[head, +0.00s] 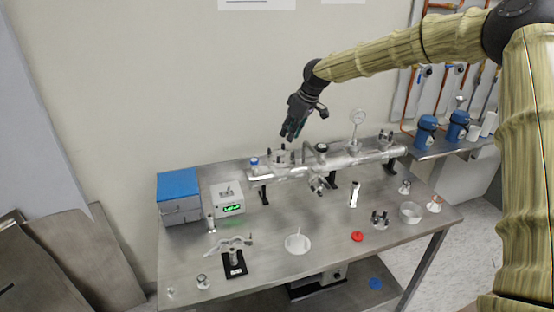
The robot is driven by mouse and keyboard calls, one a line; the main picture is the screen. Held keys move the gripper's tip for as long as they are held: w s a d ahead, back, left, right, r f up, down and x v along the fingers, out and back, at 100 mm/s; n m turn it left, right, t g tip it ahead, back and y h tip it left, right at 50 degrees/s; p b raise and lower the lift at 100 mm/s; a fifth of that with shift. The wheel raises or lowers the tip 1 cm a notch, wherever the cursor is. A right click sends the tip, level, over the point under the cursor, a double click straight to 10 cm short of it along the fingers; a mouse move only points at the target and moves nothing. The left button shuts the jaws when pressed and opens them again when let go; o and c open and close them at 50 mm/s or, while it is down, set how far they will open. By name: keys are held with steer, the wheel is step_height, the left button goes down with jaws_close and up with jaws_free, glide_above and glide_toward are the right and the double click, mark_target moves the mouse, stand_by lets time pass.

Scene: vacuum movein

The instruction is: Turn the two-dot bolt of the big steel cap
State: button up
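A steel vacuum tube (335,164) lies across the back of the bench on dark stands. A round steel cap with dark upright bolts (281,157) sits on its left end; a similar bolted piece (386,141) stands at its right end. A third bolted piece (380,221) stands on the bench. I cannot tell by size which is the big steel cap. The dots on the bolts are too small to see. My gripper (290,136) points down, just above the left cap, apparently apart from it. Its fingers are too small and dark to tell if open.
A pressure gauge (357,117) and a dark knob (321,147) rise from the tube. A blue-topped box (178,185) and a green-lit display (232,209) stand at left. A white dish (297,243), red ring (357,236) and glass bowl (411,212) lie in front.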

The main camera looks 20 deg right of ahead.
mark_target(279, 156)
steer(key=shift+p+x, duration=1.65)
steer(key=shift+x, duration=4.15)
steer(key=shift+c, duration=0.5)
jaws_close()
